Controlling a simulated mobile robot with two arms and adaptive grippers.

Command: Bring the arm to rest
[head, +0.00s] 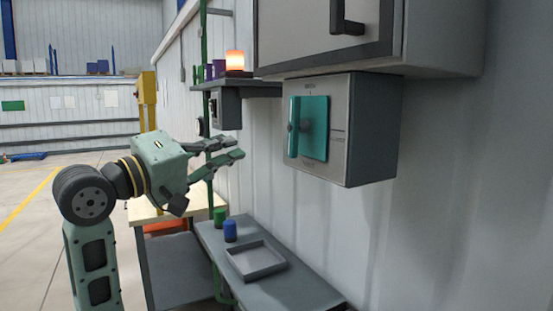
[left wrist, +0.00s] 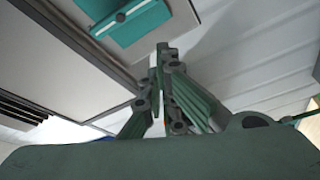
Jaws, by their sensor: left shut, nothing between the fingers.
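My left arm (head: 88,215) comes up from the lower left in the head view, bent at a dark round joint. My left gripper (head: 233,148) is green and points right, held in the air above the low grey shelf. It is shut and empty. In the left wrist view its fingers (left wrist: 164,52) come together at the top, with nothing between them. A grey switch box (head: 362,135) with a teal plate and handle (head: 309,128) is on the wall to the right of the fingertips, apart from them. My right gripper is not in view.
The low shelf (head: 312,288) holds a shallow grey tray (head: 256,260), a blue cylinder (head: 230,231) and a green one (head: 219,216). A lit orange lamp (head: 235,61) stands on an upper shelf. A large grey cabinet (head: 430,38) overhangs the switch box. Open floor lies left.

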